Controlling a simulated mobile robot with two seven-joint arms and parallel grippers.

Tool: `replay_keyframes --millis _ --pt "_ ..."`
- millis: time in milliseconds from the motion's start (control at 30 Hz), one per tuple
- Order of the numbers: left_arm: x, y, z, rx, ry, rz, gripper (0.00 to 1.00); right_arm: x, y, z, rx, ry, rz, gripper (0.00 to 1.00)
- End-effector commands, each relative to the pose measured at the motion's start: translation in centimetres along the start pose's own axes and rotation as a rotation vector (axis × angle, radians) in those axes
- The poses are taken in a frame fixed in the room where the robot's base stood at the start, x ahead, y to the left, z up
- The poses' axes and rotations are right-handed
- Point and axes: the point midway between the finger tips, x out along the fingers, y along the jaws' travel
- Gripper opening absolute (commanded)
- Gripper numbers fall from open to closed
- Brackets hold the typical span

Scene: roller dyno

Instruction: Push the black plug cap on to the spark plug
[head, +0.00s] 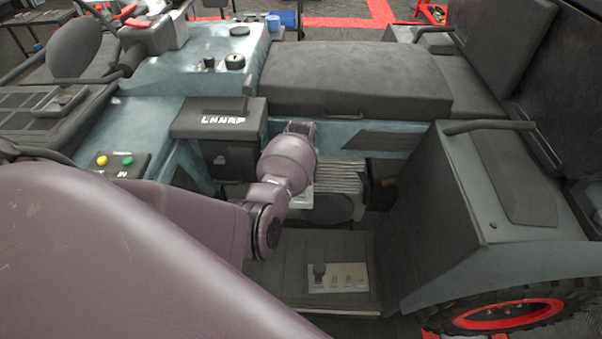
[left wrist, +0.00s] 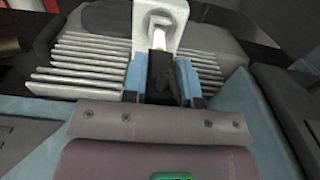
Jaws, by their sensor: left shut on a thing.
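In the left wrist view my left gripper (left wrist: 160,80) has its two blue fingers shut on the black plug cap (left wrist: 161,76). The cap points away from me toward the spark plug (left wrist: 158,39), a pale metallic tip in front of a white bracket. The cap's far end and the plug's tip line up and meet or overlap in the picture; I cannot tell whether they touch. In the head view my left wrist hides the fingers, cap and plug. My right gripper is in neither view.
Finned engine metal (left wrist: 85,65) lies on both sides of the cap, and the fins also show in the head view (head: 340,178). A black seat (head: 355,80) is above. A footwell panel with a knob (head: 337,278) is below. A black box (head: 220,120) stands left of my wrist.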

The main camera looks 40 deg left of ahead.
Motion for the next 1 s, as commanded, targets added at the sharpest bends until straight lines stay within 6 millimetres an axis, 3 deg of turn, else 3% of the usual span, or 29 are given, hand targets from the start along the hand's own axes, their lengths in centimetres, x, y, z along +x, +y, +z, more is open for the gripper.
replay_keyframes --millis 1000 --pt "0.01 -0.04 0.06 0.000 0.000 -0.001 0.05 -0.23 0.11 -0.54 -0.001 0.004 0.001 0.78"
